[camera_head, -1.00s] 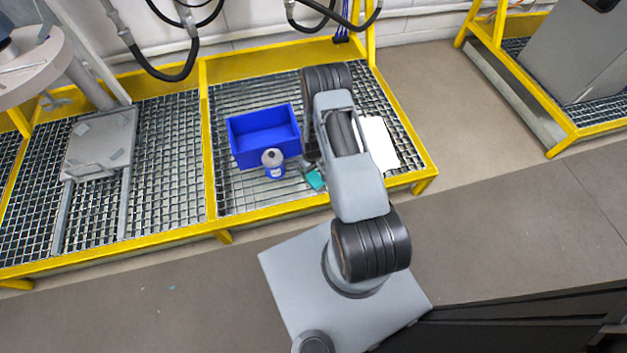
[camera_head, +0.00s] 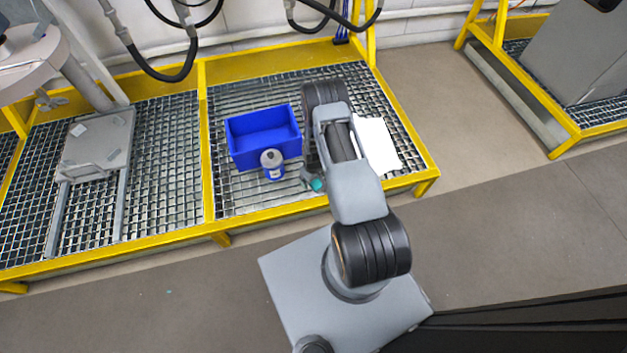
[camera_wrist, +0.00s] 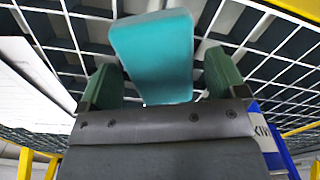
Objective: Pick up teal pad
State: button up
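The teal pad (camera_head: 317,185) lies at the front of the grating, left of my forearm and partly hidden by my gripper. In the wrist view the teal pad (camera_wrist: 153,55) fills the space between my two green fingers. My gripper (camera_wrist: 160,85) is open, with the fingers apart on either side of the pad and a gap showing by the right finger. In the head view my gripper (camera_head: 309,181) is low over the grating at the pad. I cannot tell whether the fingers touch the pad.
A white sheet (camera_head: 376,147) lies to the right. A yellow frame (camera_head: 270,208) edges the grating. The left grating holds a grey platform (camera_head: 95,145).

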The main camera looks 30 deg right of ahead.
jog(key=c, duration=1)
jog(key=shift+o, duration=0.2)
jog(key=shift+r, duration=0.55)
notch_tip(320, 180, up, 2)
jog(key=shift+r+p, duration=0.25)
jog(key=shift+p, duration=0.4)
jog(key=s+r+p, duration=0.1)
jog(key=s+r, duration=0.1)
jog(key=r, duration=0.1)
jog(key=s+a+r+p, duration=0.1)
jog(key=s+r, duration=0.1)
jog(key=shift+s+r+p, duration=0.1)
jog(key=shift+p, duration=0.2)
jog(key=s+a+r+p, duration=0.1)
jog(key=s+r, duration=0.3)
jog(key=s, duration=0.5)
jog(key=shift+s+a+p, duration=0.3)
jog(key=shift+a+p, duration=0.1)
jog(key=shift+p, duration=0.25)
jog(key=shift+r, duration=0.1)
